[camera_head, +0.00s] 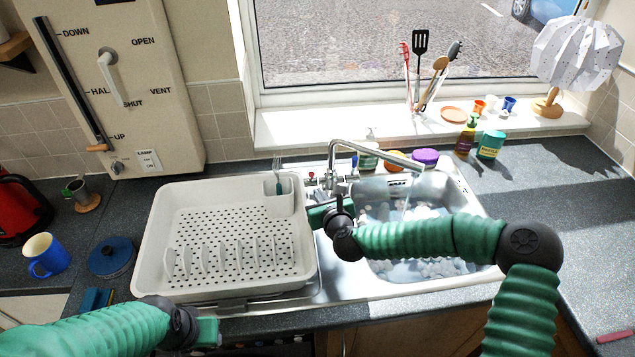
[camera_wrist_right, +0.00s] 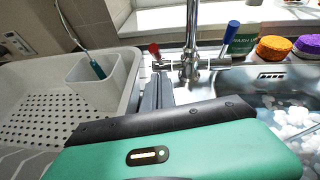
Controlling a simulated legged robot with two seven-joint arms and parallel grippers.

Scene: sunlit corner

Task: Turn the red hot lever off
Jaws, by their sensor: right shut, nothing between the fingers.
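The sink tap (camera_head: 340,150) stands behind the bowl, with a red hot lever (camera_head: 311,176) on its left and a blue lever (camera_head: 354,162) on its right. The wrist view shows the red lever (camera_wrist_right: 154,50) standing up and tilted left, and the blue lever (camera_wrist_right: 231,32). A thin stream seems to fall from the spout. My right gripper (camera_head: 320,212) is shut and empty, between rack and bowl. In the wrist view its fingertips (camera_wrist_right: 158,85) are in front of and just below the red lever; contact cannot be told. My left gripper (camera_head: 208,330) is at the bottom left, its fingers unclear.
A white dish rack (camera_head: 165,225) with a cutlery cup (camera_head: 278,200) lies left of the tap. The sink bowl (camera_head: 480,205) holds foamy water. The right counter (camera_head: 590,225) is mostly clear.

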